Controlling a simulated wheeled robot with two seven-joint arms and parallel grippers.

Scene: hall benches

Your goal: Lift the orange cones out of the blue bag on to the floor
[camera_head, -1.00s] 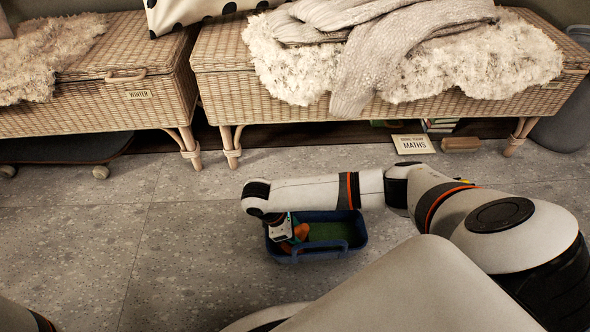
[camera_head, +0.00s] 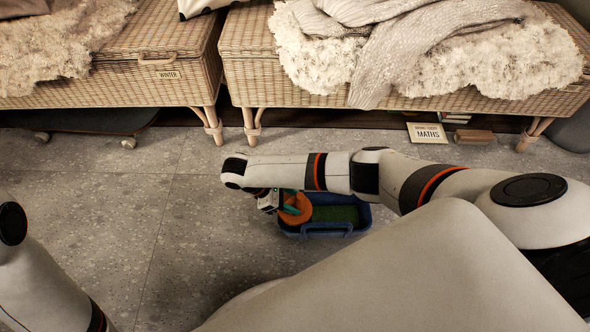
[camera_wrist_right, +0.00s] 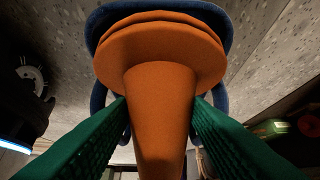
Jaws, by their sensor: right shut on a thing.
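The blue bag (camera_head: 324,230) stands open on the floor, with a green inside; its rim also shows behind the cone in the right wrist view (camera_wrist_right: 104,18). My right gripper (camera_head: 284,205) is at the bag's left end. Its green fingers (camera_wrist_right: 160,115) are shut on an orange cone (camera_wrist_right: 160,85), gripping its narrow part from both sides. The cone (camera_head: 298,209) shows over the bag's left end, its wide base turned away from my wrist. More orange edges lie stacked against that base, so another cone may be nested with it. My left gripper is out of view.
Wicker benches (camera_head: 160,83) stand along the back, with fleece on top. A MATHS sign (camera_head: 427,133) and a wooden block (camera_head: 473,136) lie by the right bench. The grey tiled floor (camera_head: 150,225) left of the bag is clear. My left arm shows at lower left.

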